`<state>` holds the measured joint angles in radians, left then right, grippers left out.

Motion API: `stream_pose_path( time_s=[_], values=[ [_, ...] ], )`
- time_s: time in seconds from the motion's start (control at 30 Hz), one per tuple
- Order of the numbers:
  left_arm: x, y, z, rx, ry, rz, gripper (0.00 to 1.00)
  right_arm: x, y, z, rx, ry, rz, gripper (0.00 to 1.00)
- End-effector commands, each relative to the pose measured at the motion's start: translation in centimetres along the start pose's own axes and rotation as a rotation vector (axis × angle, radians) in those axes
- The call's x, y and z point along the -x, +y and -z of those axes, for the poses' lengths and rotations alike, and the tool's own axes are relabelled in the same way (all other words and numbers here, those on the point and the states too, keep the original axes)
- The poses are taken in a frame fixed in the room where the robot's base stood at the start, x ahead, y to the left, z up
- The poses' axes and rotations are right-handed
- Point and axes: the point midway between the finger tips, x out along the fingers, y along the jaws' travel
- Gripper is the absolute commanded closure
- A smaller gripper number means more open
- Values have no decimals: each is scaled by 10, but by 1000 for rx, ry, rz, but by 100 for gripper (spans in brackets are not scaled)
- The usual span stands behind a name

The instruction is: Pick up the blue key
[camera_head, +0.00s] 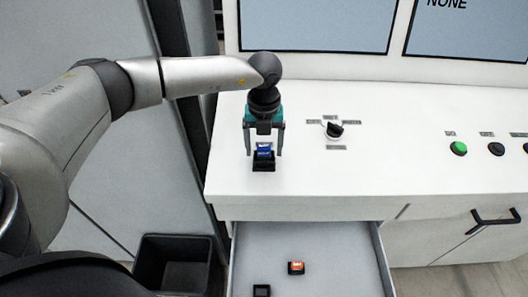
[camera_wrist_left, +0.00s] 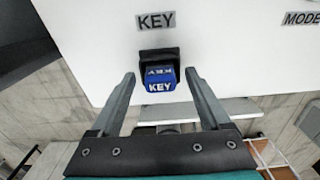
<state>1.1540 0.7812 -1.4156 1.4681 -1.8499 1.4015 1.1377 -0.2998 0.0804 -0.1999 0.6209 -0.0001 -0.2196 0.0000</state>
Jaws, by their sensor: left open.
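The blue key (camera_head: 264,150) sits in a black holder (camera_head: 263,165) on the white counter in the head view. In the left wrist view the blue key (camera_wrist_left: 160,79) shows white lettering and stands in its black holder (camera_wrist_left: 158,54), under a "KEY" label. My left gripper (camera_head: 264,153) is open above the counter, its fingers pointing down on either side of the key. In the left wrist view the left gripper's fingertips (camera_wrist_left: 160,75) are spread to the left and right of the key, with visible gaps. My right gripper is not in view.
A black rotary knob (camera_head: 334,130) is right of the key. A green button (camera_head: 458,148) and black button (camera_head: 496,149) are farther right. Below, an open drawer (camera_head: 340,255) holds an orange item (camera_head: 296,268) and a black holder (camera_head: 262,290). A black bin (camera_head: 178,262) stands lower left.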

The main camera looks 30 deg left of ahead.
Motion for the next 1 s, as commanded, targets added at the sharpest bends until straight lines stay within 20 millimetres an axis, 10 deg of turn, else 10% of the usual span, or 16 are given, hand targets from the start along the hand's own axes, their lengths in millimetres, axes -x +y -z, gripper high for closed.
stream_pose_path(
  time_s=[0.73, 1.0],
  values=[
    [1, 0, 0, 1, 0, 0, 99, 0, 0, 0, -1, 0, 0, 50],
    [1, 0, 0, 1, 0, 1, 100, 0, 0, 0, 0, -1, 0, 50]
  ],
)
